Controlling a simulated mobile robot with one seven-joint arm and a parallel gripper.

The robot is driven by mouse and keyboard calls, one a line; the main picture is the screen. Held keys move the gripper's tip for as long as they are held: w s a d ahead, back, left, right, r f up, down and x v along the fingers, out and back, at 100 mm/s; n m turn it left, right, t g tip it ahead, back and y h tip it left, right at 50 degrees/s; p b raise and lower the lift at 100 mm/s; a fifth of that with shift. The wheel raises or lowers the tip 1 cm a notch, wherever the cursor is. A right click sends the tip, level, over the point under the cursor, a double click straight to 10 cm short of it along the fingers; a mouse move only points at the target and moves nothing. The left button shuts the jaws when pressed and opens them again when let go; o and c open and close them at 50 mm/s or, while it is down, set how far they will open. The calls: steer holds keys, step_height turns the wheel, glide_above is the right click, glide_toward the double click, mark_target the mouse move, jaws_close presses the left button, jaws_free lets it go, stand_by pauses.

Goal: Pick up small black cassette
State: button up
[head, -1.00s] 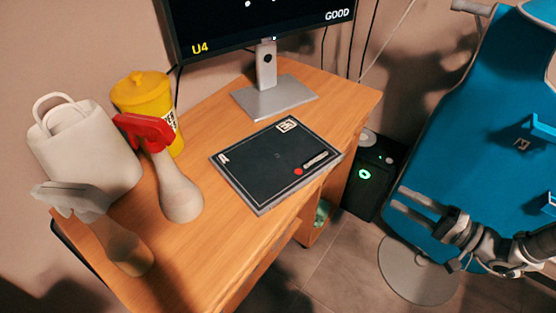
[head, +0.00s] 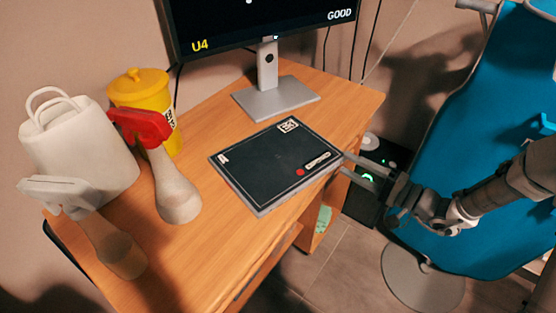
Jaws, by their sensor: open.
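The black cassette (head: 268,162) is a flat dark slab with a thin light border, white marks and a red dot. It lies flat on the wooden desk (head: 208,239), near its front edge. My gripper (head: 345,164) is open at the cassette's right corner, with its fingers pointing left toward it. The fingertips overlap the corner in the picture; I cannot tell whether they touch it or straddle its edge. Nothing is held between the fingers.
A monitor (head: 267,70) stands behind the cassette. At the left are a white bag-like container (head: 80,150), a yellow lidded tub (head: 140,95), a red-topped holder (head: 172,190) and a grey-topped one (head: 115,250). A blue chair (head: 470,130) stands right; a black box (head: 365,205) is below.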

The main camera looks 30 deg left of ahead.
steer(key=shift+a, duration=0.9)
steer(key=shift+c, duration=0.3)
jaws_close()
steer(key=shift+r, duration=0.1)
